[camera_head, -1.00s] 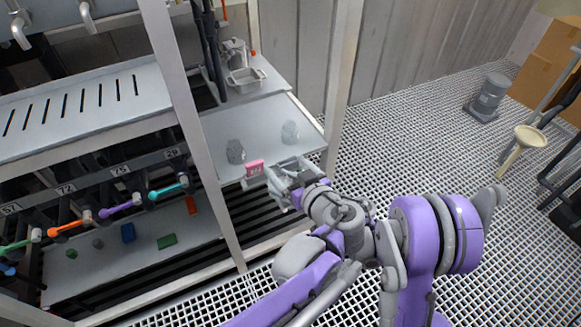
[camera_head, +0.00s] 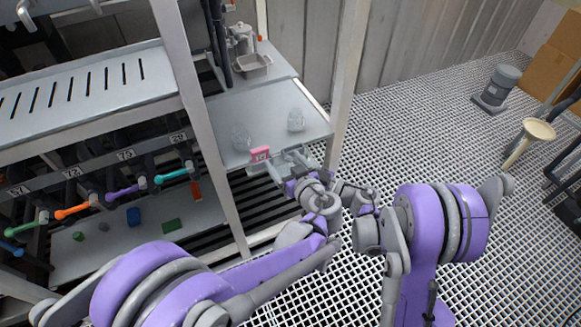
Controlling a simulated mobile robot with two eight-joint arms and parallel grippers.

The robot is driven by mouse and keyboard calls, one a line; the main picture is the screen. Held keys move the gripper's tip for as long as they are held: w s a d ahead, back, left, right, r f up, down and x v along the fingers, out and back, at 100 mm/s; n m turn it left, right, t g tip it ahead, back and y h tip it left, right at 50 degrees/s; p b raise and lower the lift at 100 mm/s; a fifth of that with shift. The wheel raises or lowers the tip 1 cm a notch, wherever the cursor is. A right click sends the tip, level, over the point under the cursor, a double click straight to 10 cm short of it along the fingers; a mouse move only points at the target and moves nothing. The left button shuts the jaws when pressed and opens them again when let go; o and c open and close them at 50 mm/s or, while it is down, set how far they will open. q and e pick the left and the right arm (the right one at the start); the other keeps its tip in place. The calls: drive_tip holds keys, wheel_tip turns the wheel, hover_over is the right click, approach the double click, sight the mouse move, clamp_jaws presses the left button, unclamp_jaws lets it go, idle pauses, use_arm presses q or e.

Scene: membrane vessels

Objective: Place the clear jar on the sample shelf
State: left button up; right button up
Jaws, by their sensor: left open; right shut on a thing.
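A small pink tag (camera_head: 260,154) is at the shelf's front edge. My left gripper (camera_head: 277,168) is open at the front edge, close to the tag and in front of the jars. My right gripper (camera_head: 300,158) is beside it, and the two overlap in this view. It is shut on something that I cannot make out. Neither gripper visibly touches a jar.
A grey metal container (camera_head: 252,66) sits behind the jars. Rack posts (camera_head: 345,80) flank the shelf. Coloured valve handles (camera_head: 122,194) and small blocks (camera_head: 172,226) are at lower left. Grated floor is open at right, with a grey canister (camera_head: 495,90) and a cream funnel (camera_head: 530,138).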

use_arm(q)
drive_tip(key=shift+w+a, duration=0.1)
drive_tip(key=shift+w, duration=0.15)
drive_tip(key=c, duration=1.3)
drive_tip(key=shift+c, duration=0.8)
use_arm(e)
drive_tip(key=o, duration=1.2)
drive_tip(key=shift+o, duration=0.2)
